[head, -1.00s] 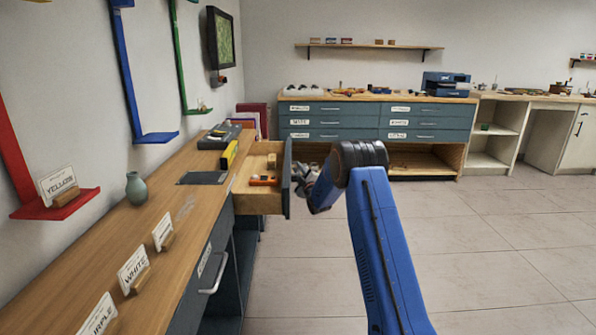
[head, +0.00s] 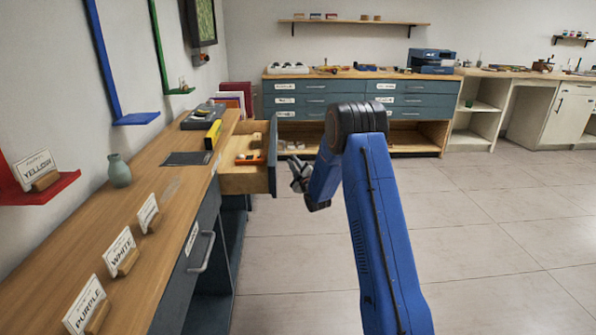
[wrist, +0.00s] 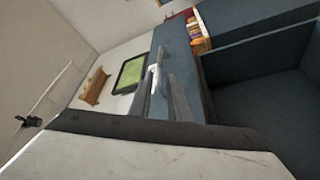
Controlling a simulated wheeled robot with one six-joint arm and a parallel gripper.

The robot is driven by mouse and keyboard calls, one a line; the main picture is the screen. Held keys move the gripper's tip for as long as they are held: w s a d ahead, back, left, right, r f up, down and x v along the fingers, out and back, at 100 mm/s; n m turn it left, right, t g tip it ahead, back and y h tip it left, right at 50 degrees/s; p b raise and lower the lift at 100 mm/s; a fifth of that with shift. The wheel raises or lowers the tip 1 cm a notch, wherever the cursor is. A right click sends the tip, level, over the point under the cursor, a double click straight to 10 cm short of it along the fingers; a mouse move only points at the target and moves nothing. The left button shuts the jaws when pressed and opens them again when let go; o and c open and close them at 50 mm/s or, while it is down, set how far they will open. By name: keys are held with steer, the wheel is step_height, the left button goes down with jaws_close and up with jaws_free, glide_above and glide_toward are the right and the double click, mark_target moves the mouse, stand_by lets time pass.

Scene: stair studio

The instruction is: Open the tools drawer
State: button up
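The open drawer (head: 235,183) sticks out from under the wooden workbench, its dark front panel (head: 272,157) facing right. An orange-handled tool (head: 248,160) lies inside; any label on its front is turned out of sight. My gripper (head: 298,177) is just right of the front panel, and a small gap seems to show between them.
The workbench (head: 165,190) runs along the left, with name cards, a vase (head: 119,170) and a closed drawer with a handle (head: 203,252) nearer me. A blue-grey drawer cabinet (head: 345,98) stands at the back. The tiled floor (head: 480,220) on the right is clear.

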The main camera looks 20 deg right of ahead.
steer(key=v, duration=0.5)
steer(key=shift+s+f, duration=0.15)
steer(key=shift+s, duration=0.25)
